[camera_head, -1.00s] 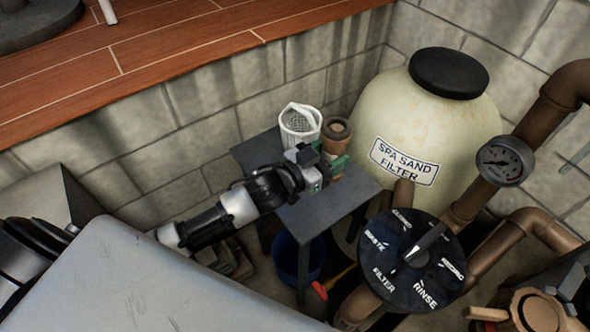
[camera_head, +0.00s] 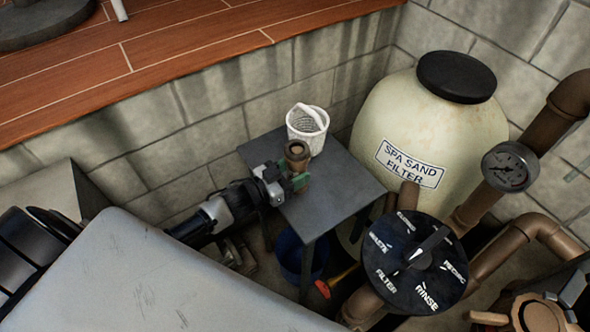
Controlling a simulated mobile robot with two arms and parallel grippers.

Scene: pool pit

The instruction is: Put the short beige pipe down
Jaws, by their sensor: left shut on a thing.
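The short beige pipe (camera_head: 298,154) is a brownish, upright piece with a wider rim at its top. My left gripper (camera_head: 294,180) comes in from the left and is shut on the pipe, with its green-tipped fingers around the lower part. The pipe is over the left part of the small dark grey table (camera_head: 335,190). I cannot tell whether its bottom touches the tabletop, as the gripper hides part of it. My right gripper is not clearly in view.
A white basket (camera_head: 308,128) stands on the table's back corner, close behind the pipe. The sand filter tank (camera_head: 400,120) and the dial valve (camera_head: 415,262) are to the right. A blue bucket (camera_head: 295,256) is under the table. The table's right half is bare.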

